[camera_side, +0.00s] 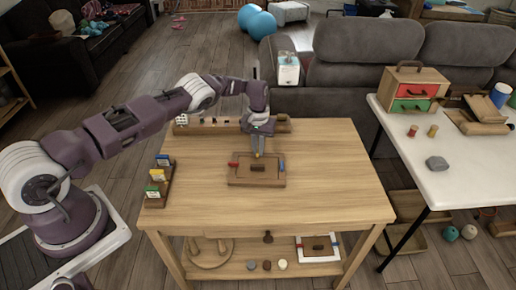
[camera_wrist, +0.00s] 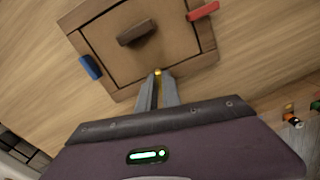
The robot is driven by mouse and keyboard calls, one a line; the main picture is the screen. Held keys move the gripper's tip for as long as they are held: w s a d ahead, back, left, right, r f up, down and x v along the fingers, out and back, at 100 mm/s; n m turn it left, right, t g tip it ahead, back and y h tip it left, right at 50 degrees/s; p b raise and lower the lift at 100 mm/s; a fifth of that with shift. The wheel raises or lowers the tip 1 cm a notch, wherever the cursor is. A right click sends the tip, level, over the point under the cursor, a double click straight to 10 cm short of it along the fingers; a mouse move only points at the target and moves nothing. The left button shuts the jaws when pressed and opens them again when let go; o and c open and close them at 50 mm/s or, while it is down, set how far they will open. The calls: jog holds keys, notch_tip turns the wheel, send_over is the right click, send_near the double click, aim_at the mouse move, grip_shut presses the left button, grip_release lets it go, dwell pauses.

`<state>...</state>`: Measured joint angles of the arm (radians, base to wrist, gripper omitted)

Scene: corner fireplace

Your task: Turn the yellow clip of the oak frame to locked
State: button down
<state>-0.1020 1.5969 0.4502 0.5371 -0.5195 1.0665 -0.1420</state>
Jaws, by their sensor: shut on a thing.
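The oak frame (camera_side: 243,181) lies flat on the wooden table, with a brown panel and a dark block handle (camera_side: 258,168) in its middle. My gripper (camera_side: 257,153) is at the frame's far edge, pointing down. In the wrist view my gripper (camera_wrist: 158,78) is shut on the yellow clip (camera_wrist: 158,72), of which only a small tip shows between the fingertips. A red clip (camera_wrist: 203,11) and a blue clip (camera_wrist: 90,67) sit on two other sides of the frame. Which way the yellow clip is turned is hidden by the fingers.
A rack with cards (camera_side: 158,182) stands at the table's left edge. A long wooden rail (camera_side: 215,125) with small items lies along the back. The table (camera_side: 330,190) is clear right of the frame. A white table (camera_side: 470,170) stands farther right.

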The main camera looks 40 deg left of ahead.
jog(key=shift+n, duration=1.1)
jog(key=c, duration=1.5)
grip_release()
